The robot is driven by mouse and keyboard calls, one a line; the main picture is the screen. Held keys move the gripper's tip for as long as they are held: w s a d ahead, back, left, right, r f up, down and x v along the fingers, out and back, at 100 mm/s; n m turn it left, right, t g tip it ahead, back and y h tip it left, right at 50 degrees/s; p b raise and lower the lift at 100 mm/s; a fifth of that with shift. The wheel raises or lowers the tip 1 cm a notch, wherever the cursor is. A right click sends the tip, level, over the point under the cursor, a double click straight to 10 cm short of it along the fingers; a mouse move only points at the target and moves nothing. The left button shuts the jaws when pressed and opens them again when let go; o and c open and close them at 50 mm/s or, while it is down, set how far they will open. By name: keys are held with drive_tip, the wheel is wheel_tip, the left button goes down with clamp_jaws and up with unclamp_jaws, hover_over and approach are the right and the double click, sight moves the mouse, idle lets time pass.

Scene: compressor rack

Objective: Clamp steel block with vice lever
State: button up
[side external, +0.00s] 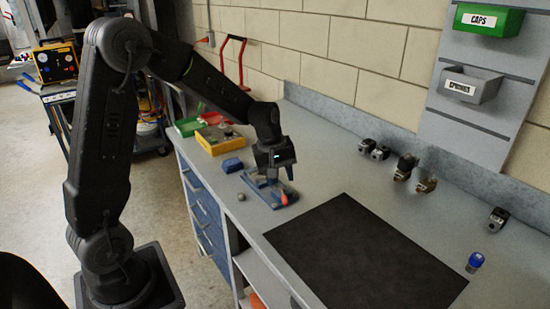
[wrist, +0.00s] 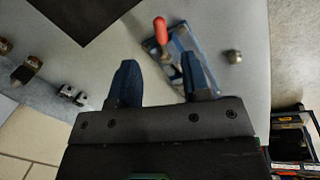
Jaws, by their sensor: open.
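The blue vice (side external: 262,186) sits on the grey workbench near its front edge. Its lever has a red-orange handle (side external: 284,199), which also shows in the wrist view (wrist: 161,30). My gripper (side external: 277,176) is above the vice with its fingers apart and nothing between them. In the wrist view my gripper (wrist: 158,65) has its right finger overlapping part of the vice (wrist: 180,45). The lever handle lies beyond the fingertips, between the two fingers' lines. I cannot make out the steel block for certain; the vice's middle is partly hidden.
A small metal piece (side external: 241,196) lies beside the vice, near the bench edge. A blue block (side external: 232,165) and a yellow box (side external: 220,140) stand behind. A black mat (side external: 365,255) lies to the right. Several small fittings (side external: 381,152) stand near the wall.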

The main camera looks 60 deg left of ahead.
wheel_tip(320, 180, up, 6)
drive_tip(key=s, duration=0.1)
drive_tip(key=shift+a+r, duration=0.15)
drive_tip(key=shift+a, duration=0.1)
drive_tip(key=shift+s, duration=0.1)
drive_tip(key=g+y, duration=0.2)
drive_tip(key=y, duration=0.3)
approach(285, 198)
drive_tip(key=d+v, duration=0.1)
drive_tip(key=v, duration=0.4)
drive_tip(key=shift+y, duration=0.4)
drive_tip(key=x, duration=1.4)
clamp_jaws()
